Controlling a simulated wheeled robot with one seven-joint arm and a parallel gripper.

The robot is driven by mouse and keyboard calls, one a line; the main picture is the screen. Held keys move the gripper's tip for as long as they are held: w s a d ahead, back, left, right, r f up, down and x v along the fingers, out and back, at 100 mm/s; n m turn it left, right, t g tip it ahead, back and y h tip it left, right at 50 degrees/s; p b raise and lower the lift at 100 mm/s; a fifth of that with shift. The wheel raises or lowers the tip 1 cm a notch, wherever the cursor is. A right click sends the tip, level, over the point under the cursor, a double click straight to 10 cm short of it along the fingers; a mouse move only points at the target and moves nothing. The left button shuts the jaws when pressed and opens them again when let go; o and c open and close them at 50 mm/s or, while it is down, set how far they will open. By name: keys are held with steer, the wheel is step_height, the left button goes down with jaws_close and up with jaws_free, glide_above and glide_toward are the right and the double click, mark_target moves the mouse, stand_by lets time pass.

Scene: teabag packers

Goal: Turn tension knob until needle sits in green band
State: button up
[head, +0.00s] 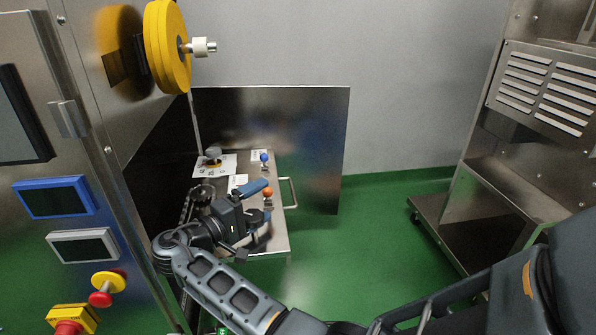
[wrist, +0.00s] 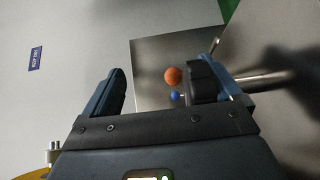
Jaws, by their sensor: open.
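My gripper (head: 250,216) is open beside the steel bench (head: 277,236) in the head view. In the wrist view its two blue-edged fingers (wrist: 172,84) stand wide apart. A dark ribbed round knob (wrist: 204,82) on a metal shaft shows close to the right finger; I cannot tell if they touch. A small grey dial-like part (head: 213,153) stands on a white card at the back of the bench. No needle or green band can be made out.
An orange ball (head: 267,192) and a blue ball (head: 264,157) stand on the bench near my gripper. A steel cabinet with a yellow reel (head: 168,47) is at the left. A vented steel machine (head: 545,85) is at the right. Green floor between is clear.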

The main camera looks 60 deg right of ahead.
steer(key=shift+o, duration=0.8)
steer(key=s+d+r+p, duration=0.4)
steer(key=s+d+r, duration=0.3)
steer(key=r, duration=0.1)
steer(key=shift+s+m+g, duration=0.3)
steer(key=shift+s, duration=0.1)
steer(key=shift+s+d+r, duration=0.3)
steer(key=shift+s+d, duration=0.05)
steer(key=shift+s, duration=0.1)
steer(key=c, duration=0.6)
steer(key=shift+s+d+f, duration=0.1)
steer(key=shift+d+f, duration=0.15)
steer(key=shift+a+f, duration=0.1)
